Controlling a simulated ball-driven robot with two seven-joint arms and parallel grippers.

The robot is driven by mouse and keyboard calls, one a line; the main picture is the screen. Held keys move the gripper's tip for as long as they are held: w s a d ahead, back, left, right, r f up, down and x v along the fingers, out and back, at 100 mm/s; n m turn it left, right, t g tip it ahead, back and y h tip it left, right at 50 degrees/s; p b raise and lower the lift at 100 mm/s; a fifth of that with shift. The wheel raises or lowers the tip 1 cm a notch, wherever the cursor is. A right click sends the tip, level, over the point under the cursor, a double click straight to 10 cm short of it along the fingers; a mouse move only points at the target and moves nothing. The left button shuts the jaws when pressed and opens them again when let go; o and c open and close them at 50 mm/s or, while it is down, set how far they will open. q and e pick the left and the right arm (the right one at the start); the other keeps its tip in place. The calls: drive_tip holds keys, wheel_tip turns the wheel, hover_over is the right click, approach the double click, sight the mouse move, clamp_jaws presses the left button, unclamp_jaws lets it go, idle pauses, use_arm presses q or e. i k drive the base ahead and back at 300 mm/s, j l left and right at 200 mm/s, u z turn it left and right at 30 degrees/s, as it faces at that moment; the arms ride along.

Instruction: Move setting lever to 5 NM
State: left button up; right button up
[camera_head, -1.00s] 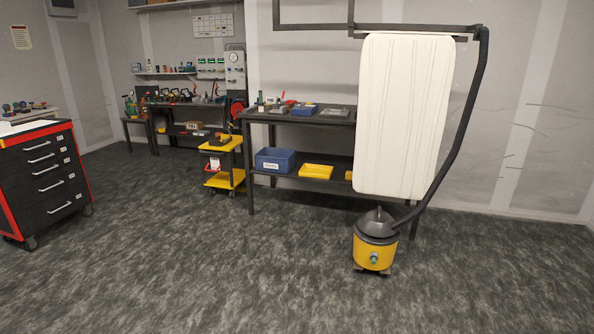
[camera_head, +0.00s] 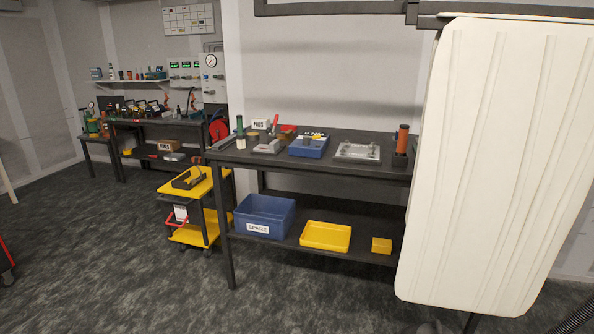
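No setting lever or 5 NM marking can be made out from here. The dark extraction bench (camera_head: 218,154) stands in the middle of the view with several small tools and devices on its top. A blue device (camera_head: 308,150) and a grey metal plate (camera_head: 357,153) lie on it, with an orange-brown cylinder (camera_head: 403,138) at its right end. A pressure gauge (camera_head: 211,61) on a white panel shows at the back wall. Neither of my grippers is in view.
A large white panel (camera_head: 500,165) hangs at the right and covers the bench's right end. A blue bin (camera_head: 264,215) and yellow trays (camera_head: 325,236) sit on the lower shelf. A yellow trolley (camera_head: 189,187) stands left of the bench. Floor at front left is clear.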

sight(306, 139)
drive_tip(key=i+u, duration=0.1)
drive_tip(key=i, duration=0.7)
drive_tip(key=i+l, duration=0.15)
drive_tip(key=i, duration=0.65)
drive_tip(key=i+l+u, duration=0.15)
drive_tip(key=i, duration=0.65)
drive_tip(key=i+u, duration=0.25)
